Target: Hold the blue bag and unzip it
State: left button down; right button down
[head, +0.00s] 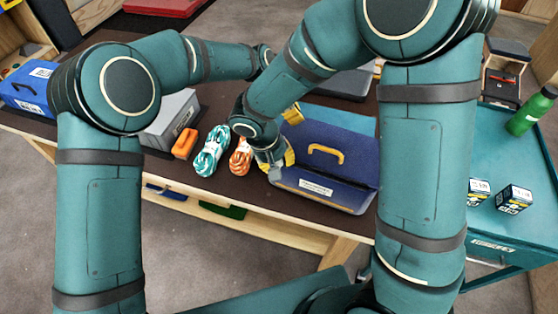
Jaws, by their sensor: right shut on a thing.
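The blue bag (352,170) lies on the dark-topped bench at centre right. It has a yellow handle (326,152) and a white label on the side facing me. A lighter blue strip shows along its back top. The zip and its pull are too small to make out. My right gripper (284,161), with yellow fingers, is shut at the left end of the bag; the exact part it grips is hidden. My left gripper (292,113) is mostly hidden behind my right forearm; a yellow part shows at the bag's top left corner, and its opening cannot be seen.
Left of the bag lie an orange rope coil (241,158), a teal and white rope coil (211,152), an orange block (185,144) and a grey box (170,118). A blue box (28,90) stands far left. A teal table (490,225) at right holds small boxes and a green bottle (531,110).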

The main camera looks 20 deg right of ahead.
pick_arm(q)
jog(key=shift+f, duration=1.2)
dwell(0.4)
jog(key=shift+f, duration=0.1)
pick_arm(e)
jog(key=shift+s+d, duration=0.15)
pick_arm(q)
jog(key=shift+s+a+f, duration=0.1)
jog(key=shift+f, duration=0.1)
pick_arm(e)
jog(key=shift+s+d, duration=1.2)
jog(key=shift+d, duration=0.3)
